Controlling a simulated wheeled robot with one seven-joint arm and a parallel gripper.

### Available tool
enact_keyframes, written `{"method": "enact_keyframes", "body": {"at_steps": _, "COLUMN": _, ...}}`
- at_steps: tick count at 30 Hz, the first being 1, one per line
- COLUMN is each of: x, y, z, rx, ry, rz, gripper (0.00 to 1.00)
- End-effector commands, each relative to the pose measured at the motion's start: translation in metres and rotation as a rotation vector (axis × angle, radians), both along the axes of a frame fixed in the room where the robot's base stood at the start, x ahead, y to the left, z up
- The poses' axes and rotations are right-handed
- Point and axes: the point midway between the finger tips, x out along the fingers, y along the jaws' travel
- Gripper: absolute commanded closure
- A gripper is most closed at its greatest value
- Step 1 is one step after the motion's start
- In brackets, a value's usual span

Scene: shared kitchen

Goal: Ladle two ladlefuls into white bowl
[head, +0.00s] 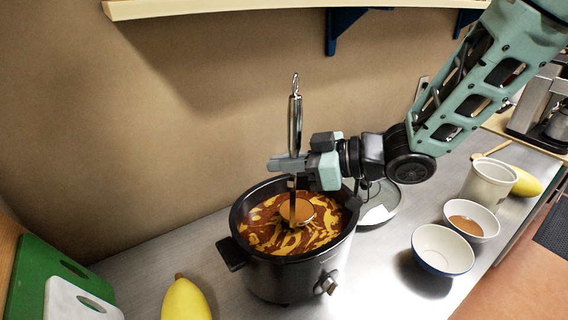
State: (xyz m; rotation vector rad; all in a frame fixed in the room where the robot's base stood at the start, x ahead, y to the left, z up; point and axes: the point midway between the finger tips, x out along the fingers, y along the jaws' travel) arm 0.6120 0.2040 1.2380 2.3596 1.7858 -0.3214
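My gripper (290,164) is shut on the upright handle of a silver ladle (295,125). The ladle's cup (297,211) is at the surface of the orange-brown soup, inside the black slow cooker (247,255). The cup looks filled with soup, but I cannot tell how deep it sits. A white bowl with a dark blue rim (440,246) stands on the counter right of the cooker and looks empty. A second white bowl (486,218) just behind it holds something orange-brown.
A cream crock (487,182) and yellow fruit (525,182) stand behind the bowls. A round lid (385,207) lies behind the cooker. Another yellow fruit (186,300) and green (42,275) and white (75,302) boards are at left. A shelf (220,8) hangs above.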

Motion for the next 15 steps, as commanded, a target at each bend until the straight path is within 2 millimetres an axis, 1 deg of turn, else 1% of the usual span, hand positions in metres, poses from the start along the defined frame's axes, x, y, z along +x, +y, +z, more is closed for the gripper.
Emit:
{"method": "enact_keyframes", "body": {"at_steps": 1, "x": 0.000, "y": 0.000, "z": 0.010, "rx": 0.001, "ry": -0.001, "rz": 0.000, "gripper": 1.00}}
{"method": "enact_keyframes", "body": {"at_steps": 15, "x": 0.000, "y": 0.000, "z": 0.054, "rx": 0.000, "ry": 0.000, "rz": 0.000, "gripper": 1.00}}
